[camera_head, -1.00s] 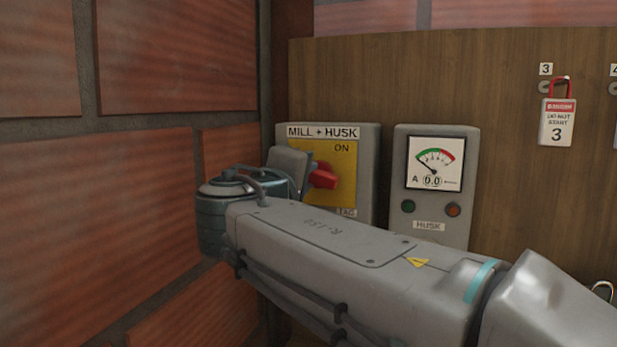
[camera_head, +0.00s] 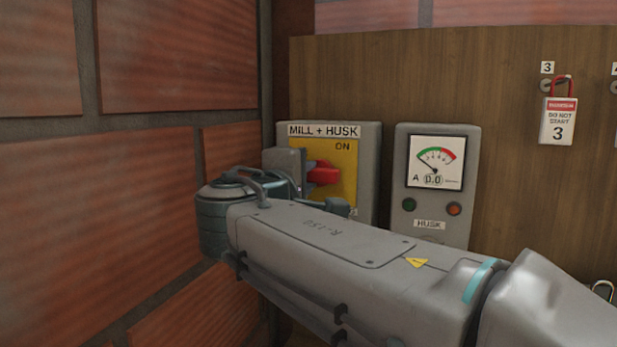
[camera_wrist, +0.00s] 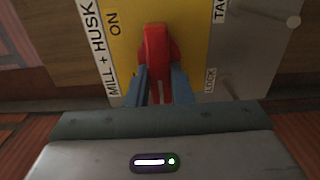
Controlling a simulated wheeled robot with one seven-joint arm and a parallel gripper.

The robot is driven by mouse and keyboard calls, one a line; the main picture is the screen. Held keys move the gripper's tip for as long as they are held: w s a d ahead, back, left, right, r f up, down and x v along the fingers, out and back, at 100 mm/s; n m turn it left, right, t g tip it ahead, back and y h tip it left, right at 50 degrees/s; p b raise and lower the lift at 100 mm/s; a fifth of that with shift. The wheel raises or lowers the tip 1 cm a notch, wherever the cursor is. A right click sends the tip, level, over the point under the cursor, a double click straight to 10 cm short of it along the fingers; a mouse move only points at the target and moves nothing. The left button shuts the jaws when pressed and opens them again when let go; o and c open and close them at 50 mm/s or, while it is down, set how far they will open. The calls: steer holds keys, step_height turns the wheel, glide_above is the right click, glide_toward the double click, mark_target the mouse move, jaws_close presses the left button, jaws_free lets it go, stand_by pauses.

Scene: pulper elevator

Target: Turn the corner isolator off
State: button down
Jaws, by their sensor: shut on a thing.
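The corner isolator (camera_head: 369,165) is a grey box with a yellow plate, labelled MILL + HUSK, with ON printed at the plate's upper right. Its red handle (camera_head: 324,173) lies about level across the plate in the head view, not pointing straight at ON. In the wrist view the red handle (camera_wrist: 156,45) stands upright in the picture, with ON to its upper left. My gripper (camera_wrist: 160,88) is shut on the handle, one blue-grey finger on each side. In the head view my gripper (camera_head: 304,176) comes from the left; its fingertips are mostly hidden.
A brick wall (camera_head: 150,215) stands close on the left of my wrist. A grey HUSK meter box (camera_head: 464,165) is right of the isolator.

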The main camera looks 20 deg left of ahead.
steer(key=c, duration=1.3)
jaws_free()
steer(key=shift+s, duration=0.1)
steer(key=s, duration=0.4)
steer(key=s+b, duration=0.1)
steer(key=s, duration=0.4)
steer(key=s+a, duration=0.1)
steer(key=s, duration=0.3)
steer(key=shift+s+a+b, duration=0.1)
steer(key=shift+s+b, duration=0.25)
